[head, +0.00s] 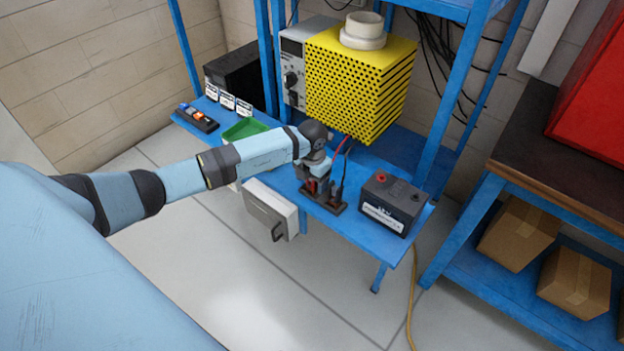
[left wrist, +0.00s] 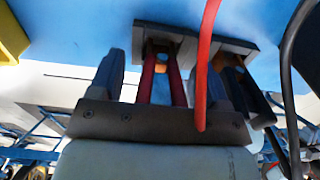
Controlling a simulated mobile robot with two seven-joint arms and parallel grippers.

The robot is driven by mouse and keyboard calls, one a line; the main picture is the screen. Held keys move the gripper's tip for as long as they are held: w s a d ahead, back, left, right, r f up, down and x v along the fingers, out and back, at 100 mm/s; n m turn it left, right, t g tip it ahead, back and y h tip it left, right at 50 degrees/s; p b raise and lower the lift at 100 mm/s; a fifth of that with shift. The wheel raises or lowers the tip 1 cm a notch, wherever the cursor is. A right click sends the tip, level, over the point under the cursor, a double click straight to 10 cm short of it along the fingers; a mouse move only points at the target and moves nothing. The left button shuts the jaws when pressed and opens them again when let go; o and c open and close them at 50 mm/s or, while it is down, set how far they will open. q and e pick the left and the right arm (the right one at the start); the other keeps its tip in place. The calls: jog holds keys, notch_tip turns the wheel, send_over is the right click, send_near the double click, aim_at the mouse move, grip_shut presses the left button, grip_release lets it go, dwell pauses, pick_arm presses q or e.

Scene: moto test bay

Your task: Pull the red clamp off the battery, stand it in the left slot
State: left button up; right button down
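The red clamp (left wrist: 161,80) stands in the left slot of a dark two-slot holder (head: 328,203) on the blue bench. In the left wrist view its red handles and copper-coloured jaw show at the holder (left wrist: 195,32). My left gripper (head: 318,184) is right at it; in the left wrist view its fingers (left wrist: 158,72) stand apart on either side of the clamp, with a gap visible on the left. A black clamp (head: 339,193) stands in the right slot. The battery (head: 391,206), dark with a red terminal, sits to the right, with no clamp on it. My right gripper is out of view.
A red cable (left wrist: 206,60) crosses in front of the gripper, and a black cable hangs right. A yellow perforated unit (head: 360,85) stands behind the holder. A green tray (head: 245,129) lies to the left. A grey case (head: 270,208) is at the bench's front edge.

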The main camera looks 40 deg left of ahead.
pick_arm(q)
notch_tip(320, 180, up, 14)
jog(key=shift+b, duration=0.35)
jog(key=shift+f, duration=0.1)
dwell(0.4)
